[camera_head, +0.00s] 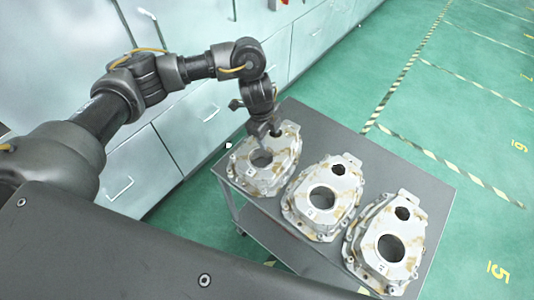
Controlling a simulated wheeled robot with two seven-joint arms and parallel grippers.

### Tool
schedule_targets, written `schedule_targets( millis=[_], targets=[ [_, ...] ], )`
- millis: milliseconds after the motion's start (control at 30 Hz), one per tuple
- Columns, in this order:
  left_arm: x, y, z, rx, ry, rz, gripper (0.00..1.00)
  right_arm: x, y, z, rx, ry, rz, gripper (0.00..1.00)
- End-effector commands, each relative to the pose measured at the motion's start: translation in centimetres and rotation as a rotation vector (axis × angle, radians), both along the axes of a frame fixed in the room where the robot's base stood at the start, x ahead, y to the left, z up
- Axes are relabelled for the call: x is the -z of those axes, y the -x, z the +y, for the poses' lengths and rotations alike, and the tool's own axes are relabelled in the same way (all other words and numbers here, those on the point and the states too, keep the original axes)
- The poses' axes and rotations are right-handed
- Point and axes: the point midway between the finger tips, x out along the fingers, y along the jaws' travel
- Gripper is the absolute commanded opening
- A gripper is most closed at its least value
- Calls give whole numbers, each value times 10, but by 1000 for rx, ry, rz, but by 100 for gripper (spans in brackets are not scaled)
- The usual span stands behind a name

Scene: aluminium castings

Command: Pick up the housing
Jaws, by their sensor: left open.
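Three silvery cast housings with brownish patches lie in a row on a grey cart top. The left housing (281,167) is at the cart's far left corner, the middle housing (340,190) is beside it, and the right housing (413,223) is nearest the right edge. Each has a large round bore and a smaller hole. My left gripper (264,137) points down over the left housing, close to its upper edge, with jaws open. Whether the fingers touch the housing cannot be told. My right gripper is not in view.
The cart top (395,165) is bare behind the housings. Pale cabinets (185,125) with handles stand close along the cart's left side. The green floor (465,150) with striped tape lines is clear to the right.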

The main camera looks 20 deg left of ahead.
Motion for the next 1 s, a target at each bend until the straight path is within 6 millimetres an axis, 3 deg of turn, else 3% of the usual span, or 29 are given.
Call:
schedule_targets(
  millis=[167,500,767,1000],
  targets=[
    [4,-1,0,1,0,1,53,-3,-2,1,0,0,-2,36],
    [48,-5,-1,1,0,2,53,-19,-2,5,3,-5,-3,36],
    [53,-6,-2,3,1,-1,53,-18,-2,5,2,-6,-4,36],
    [53,-6,-1,2,1,-1,25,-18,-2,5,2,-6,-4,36]
  ],
)
